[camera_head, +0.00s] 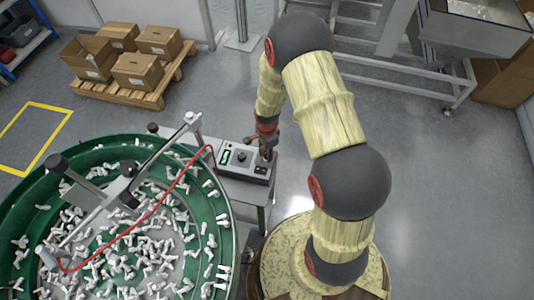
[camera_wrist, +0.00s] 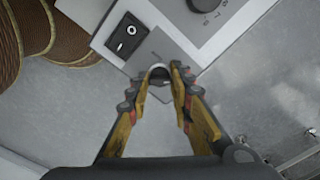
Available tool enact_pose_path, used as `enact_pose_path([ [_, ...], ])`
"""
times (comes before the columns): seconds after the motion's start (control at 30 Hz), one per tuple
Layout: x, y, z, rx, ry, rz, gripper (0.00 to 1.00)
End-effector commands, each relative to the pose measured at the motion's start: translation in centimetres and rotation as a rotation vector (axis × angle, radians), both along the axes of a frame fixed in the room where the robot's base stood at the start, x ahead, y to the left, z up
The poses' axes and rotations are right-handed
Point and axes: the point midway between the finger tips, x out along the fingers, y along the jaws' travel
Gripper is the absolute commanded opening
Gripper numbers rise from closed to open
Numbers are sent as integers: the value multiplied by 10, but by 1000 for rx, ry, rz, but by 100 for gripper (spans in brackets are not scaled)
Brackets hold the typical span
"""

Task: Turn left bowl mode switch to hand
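The bowl's control box (camera_head: 245,163) stands on a small grey stand to the right of the green bowl. In the wrist view its pale panel (camera_wrist: 175,50) fills the top. A small dark round knob, the mode switch (camera_wrist: 158,73), sits near the panel's lower edge. My gripper (camera_wrist: 159,78) has one fingertip on each side of this knob, and both appear to touch it. The knob's pointer and any position labels are hidden or too small to read. In the head view my gripper (camera_head: 266,153) reaches down onto the box's right end.
A black rocker switch (camera_wrist: 127,33) and part of a dial (camera_wrist: 204,4) lie close to my fingers. Cartons on a pallet (camera_head: 150,90) stand behind. Floor at right is clear.

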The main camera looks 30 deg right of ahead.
Motion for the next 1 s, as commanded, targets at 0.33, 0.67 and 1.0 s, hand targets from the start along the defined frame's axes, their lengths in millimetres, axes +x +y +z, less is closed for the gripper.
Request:
enact_pose_path([
  [0.33,0,0,0,0,-1,0,40],
  [0.67,1,0,3,0,-1,1,40],
  [1.0,1,0,58,-1,-4,1,40],
])
